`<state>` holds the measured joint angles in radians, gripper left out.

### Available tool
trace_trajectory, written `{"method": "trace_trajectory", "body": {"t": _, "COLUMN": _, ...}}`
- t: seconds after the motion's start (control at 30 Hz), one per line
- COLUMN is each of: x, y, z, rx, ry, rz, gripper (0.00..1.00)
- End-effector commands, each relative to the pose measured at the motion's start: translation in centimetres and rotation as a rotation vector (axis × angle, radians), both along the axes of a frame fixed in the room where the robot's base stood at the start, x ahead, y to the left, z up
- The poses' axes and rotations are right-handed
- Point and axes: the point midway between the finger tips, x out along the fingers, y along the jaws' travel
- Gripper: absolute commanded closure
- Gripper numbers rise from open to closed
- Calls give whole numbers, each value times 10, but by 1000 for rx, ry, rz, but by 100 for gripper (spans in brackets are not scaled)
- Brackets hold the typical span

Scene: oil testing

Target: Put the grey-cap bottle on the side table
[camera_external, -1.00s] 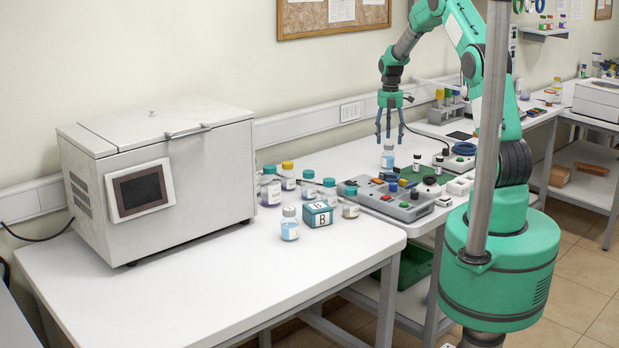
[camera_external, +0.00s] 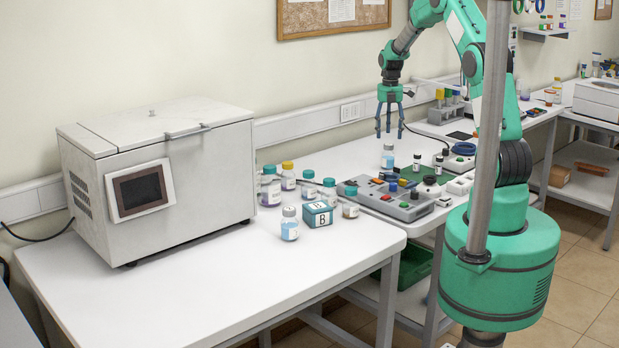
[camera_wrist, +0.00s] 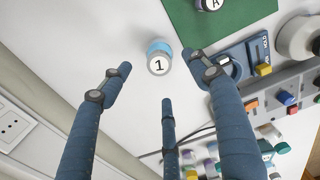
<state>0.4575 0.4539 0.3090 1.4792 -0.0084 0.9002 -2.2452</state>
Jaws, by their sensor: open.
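A bottle with a pale grey cap and light blue contents (camera_external: 388,158) stands upright on the far bench. In the wrist view its round cap, marked 1 (camera_wrist: 159,64), shows between the fingertips. My gripper (camera_external: 389,134) is open and empty, pointing down just above this bottle. Its spread fingers (camera_wrist: 158,78) show in the wrist view, apart from the bottle. Another pale-grey-capped bottle with blue contents (camera_external: 290,225) stands on the near table beside a teal box marked B (camera_external: 318,214). I cannot tell which table is the side table.
A grey control box with coloured buttons (camera_external: 393,200) and a green mat (camera_external: 428,188) lie right of the bottle. Several bottles stand behind the teal box. A large white machine (camera_external: 160,175) fills the near table's back left; its front (camera_external: 250,290) is clear.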

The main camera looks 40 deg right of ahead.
Motion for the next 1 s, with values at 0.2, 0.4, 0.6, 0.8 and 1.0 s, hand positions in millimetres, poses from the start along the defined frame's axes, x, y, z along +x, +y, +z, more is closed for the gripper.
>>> {"method": "trace_trajectory", "body": {"t": 0.2, "x": -5, "y": 21, "z": 34, "rx": -10, "ry": -25, "rz": -78, "gripper": 39}}
{"method": "trace_trajectory", "body": {"t": 0.4, "x": -20, "y": 60, "z": 89, "rx": -20, "ry": -68, "rz": -228, "gripper": 39}}
{"method": "trace_trajectory", "body": {"t": 0.6, "x": -46, "y": 106, "z": 146, "rx": -18, "ry": -122, "rz": -410, "gripper": 39}}
{"method": "trace_trajectory", "body": {"t": 0.8, "x": -81, "y": 151, "z": 195, "rx": -1, "ry": -175, "rz": -590, "gripper": 39}}
{"method": "trace_trajectory", "body": {"t": 1.0, "x": -122, "y": 192, "z": 235, "rx": 29, "ry": -227, "rz": -772, "gripper": 39}}
